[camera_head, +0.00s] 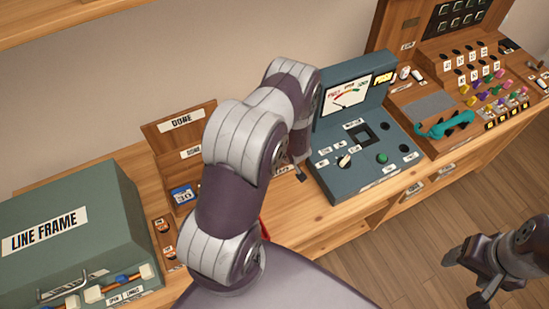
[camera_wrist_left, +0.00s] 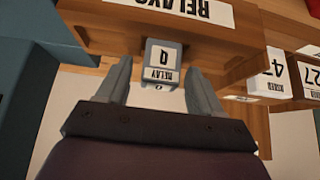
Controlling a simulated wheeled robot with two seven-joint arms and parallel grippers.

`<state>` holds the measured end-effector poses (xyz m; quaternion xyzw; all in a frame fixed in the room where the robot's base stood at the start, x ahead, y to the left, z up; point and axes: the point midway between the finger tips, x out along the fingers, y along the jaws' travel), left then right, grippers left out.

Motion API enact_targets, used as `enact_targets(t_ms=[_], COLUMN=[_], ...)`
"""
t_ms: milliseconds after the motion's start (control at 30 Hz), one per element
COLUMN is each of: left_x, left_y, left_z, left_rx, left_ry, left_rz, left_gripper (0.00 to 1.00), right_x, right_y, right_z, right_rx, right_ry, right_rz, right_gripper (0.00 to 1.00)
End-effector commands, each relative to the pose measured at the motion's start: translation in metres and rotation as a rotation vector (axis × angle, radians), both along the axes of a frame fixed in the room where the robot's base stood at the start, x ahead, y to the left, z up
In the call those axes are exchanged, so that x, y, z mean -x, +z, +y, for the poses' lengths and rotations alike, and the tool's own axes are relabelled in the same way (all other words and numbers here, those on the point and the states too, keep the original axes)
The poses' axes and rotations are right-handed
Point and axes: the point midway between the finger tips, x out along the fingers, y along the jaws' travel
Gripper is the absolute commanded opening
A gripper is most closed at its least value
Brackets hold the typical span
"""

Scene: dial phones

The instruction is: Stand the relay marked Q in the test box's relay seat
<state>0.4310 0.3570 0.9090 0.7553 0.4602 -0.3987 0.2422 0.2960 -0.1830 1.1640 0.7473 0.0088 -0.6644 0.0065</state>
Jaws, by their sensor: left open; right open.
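The relay marked Q (camera_wrist_left: 163,58) is a small grey block with a white label. In the left wrist view it is at a wooden holder labelled RELAYS (camera_wrist_left: 180,12), upside down in the picture. My left gripper (camera_wrist_left: 160,70) is open, with its two fingers on either side of the relay and gaps visible. In the head view my left arm hides the relay, and only a bit of the left gripper shows. The grey-green test box (camera_head: 332,182) has a dark square relay seat (camera_head: 383,132) on its top. My right gripper (camera_head: 482,298) is open and empty at the lower right.
A green LINE FRAME case (camera_head: 80,215) stands at the left. A wooden DONE rack (camera_head: 165,140) is behind my left arm. A switchboard with a teal handset (camera_head: 445,125) is at the right. White number tags (camera_wrist_left: 303,75) hang beside the relay holder.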

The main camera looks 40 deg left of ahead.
Motion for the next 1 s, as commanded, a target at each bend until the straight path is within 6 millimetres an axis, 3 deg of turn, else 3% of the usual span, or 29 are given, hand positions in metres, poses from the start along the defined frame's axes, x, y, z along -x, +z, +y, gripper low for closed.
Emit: enact_targets(t_ms=[233, 400, 633, 1000], left_x=[-0.001, -0.001, -0.001, -0.001], left_y=[0.0, 0.0, 0.005, 0.036], left_z=[0.001, 0.001, 0.001, 0.001], left_rx=[0.0, 0.0, 0.001, 0.001], left_ry=[-0.001, -0.001, -0.001, -0.001], left_rz=[0.0, 0.0, -0.001, -0.001], left_gripper=[0.66, 0.15, 0.15, 0.15], right_x=[0.0, 0.0, 0.0, 0.0], right_y=[0.0, 0.0, 0.004, 0.033], right_z=[0.0, 0.0, 0.0, 0.0], right_rx=[0.0, 0.0, 0.0, 0.0], right_ry=[0.0, 0.0, 0.0, 0.0], right_rz=[-0.001, -0.001, 0.0, 0.0], right_gripper=[0.68, 0.68, 0.68, 0.68])
